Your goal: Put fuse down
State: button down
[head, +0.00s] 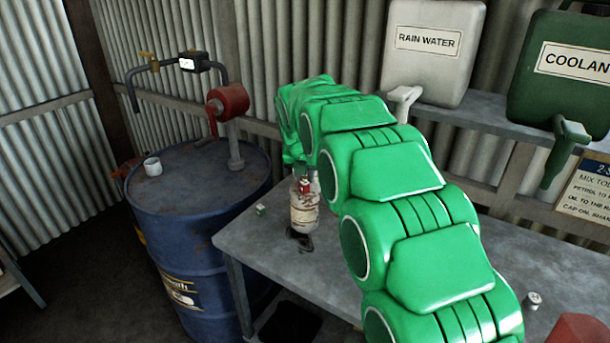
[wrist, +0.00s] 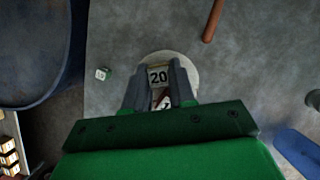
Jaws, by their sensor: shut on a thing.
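In the wrist view, my gripper (wrist: 162,80) points down over the grey bench. Its dark fingers are closed on a small pale piece marked "20" (wrist: 158,75), which I take to be the fuse. A pale round surface (wrist: 185,62) lies behind it; whether they touch is unclear. In the head view, my green arm hides most of the gripper. A cream labelled jar-like thing (head: 304,212) with some red at its top shows just below the arm's end. A small green and white block (head: 261,209) is on the bench to its left, also in the wrist view (wrist: 102,74).
The bench (head: 262,245) has bare room around the small block. A blue drum (head: 190,225) with a white cup (head: 152,166) stands at left. Rain water (head: 430,60) and coolant (head: 560,85) containers stand on the shelf behind. A brown rod (wrist: 213,20) lies on the bench.

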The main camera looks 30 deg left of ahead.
jog(key=shift+f, duration=0.15)
jog(key=c, duration=0.9)
grip_release()
jog(key=shift+c, duration=0.2)
jog(key=v, duration=1.2)
